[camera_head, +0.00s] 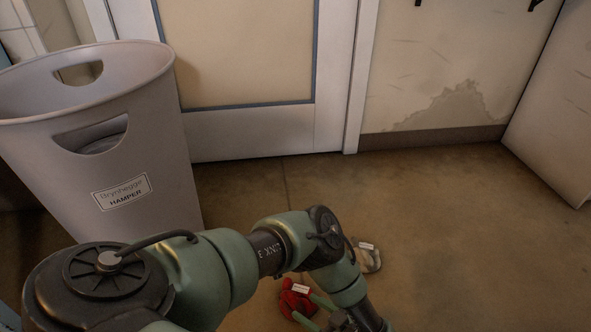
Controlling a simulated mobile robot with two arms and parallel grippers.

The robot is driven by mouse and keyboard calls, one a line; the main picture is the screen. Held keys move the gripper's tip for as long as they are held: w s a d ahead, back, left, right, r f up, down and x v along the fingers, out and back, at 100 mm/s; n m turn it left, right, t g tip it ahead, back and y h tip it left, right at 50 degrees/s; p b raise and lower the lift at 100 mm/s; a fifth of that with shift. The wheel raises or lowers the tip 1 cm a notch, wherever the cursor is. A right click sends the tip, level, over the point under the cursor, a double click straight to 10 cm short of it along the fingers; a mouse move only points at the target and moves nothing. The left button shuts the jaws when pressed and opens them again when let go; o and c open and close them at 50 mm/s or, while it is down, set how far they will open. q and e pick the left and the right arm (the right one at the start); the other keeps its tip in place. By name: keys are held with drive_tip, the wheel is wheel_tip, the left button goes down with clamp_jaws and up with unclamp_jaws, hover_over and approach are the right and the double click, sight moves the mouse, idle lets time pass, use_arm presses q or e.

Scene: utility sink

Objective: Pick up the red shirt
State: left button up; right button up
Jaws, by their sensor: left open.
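The red shirt (287,302) is a small crumpled bundle with a white tag, lying on the brown floor near the bottom middle of the head view. My left arm comes in from the lower left and reaches over the floor. My left gripper (307,311) is open at the right side of the shirt, with its green fingers close to it. I cannot tell whether they touch it. Part of the gripper is cut off by the bottom edge. My right gripper is not in view.
A grey hamper (160,160) with cut-out handles stands at the left. A greyish-white crumpled cloth (372,262) with a tag lies just behind my forearm. A closed door (240,132) and a wall are at the back. The floor (470,230) at the right is clear.

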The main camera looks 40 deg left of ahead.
sight(298, 304)
use_arm(q)
drive_tip(key=b+x, duration=0.2)
drive_tip(key=x, duration=0.2)
drive_tip(key=shift+d+f, duration=0.1)
drive_tip(key=shift+f, duration=0.1)
drive_tip(key=shift+a, duration=0.3)
drive_tip(key=shift+c, duration=0.4)
clamp_jaws()
